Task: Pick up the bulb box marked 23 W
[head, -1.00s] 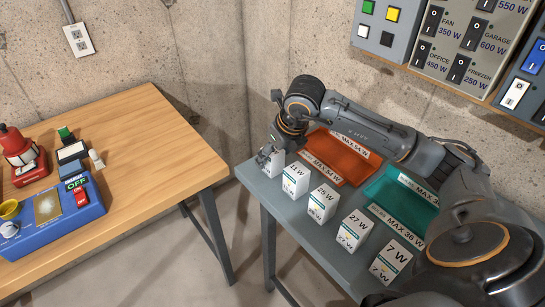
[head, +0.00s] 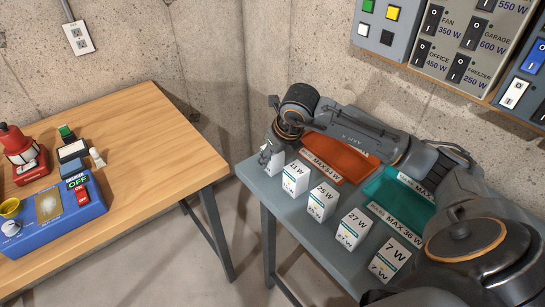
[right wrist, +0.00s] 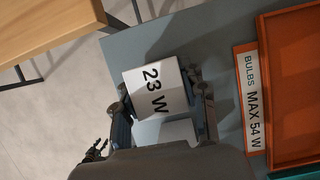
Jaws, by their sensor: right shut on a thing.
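The white bulb box marked 23 W (right wrist: 154,90) is between the fingers of my right gripper (right wrist: 165,105) in the right wrist view, its label facing the camera. The gripper is shut on it, one finger along each side. In the head view my right gripper (head: 270,157) is at the far left end of the grey table, and only a small white part of the box shows there, mostly hidden by the fingers. I cannot tell whether the box touches the table. My left gripper is not in view.
Boxes marked 11 W (head: 295,179), 25 W (head: 321,201), 27 W (head: 353,229) and 7 W (head: 389,259) stand in a row on the grey table (head: 258,184). Behind them are an orange tray (head: 345,158) marked MAX 54 W and a green tray (head: 398,200) marked MAX 36 W.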

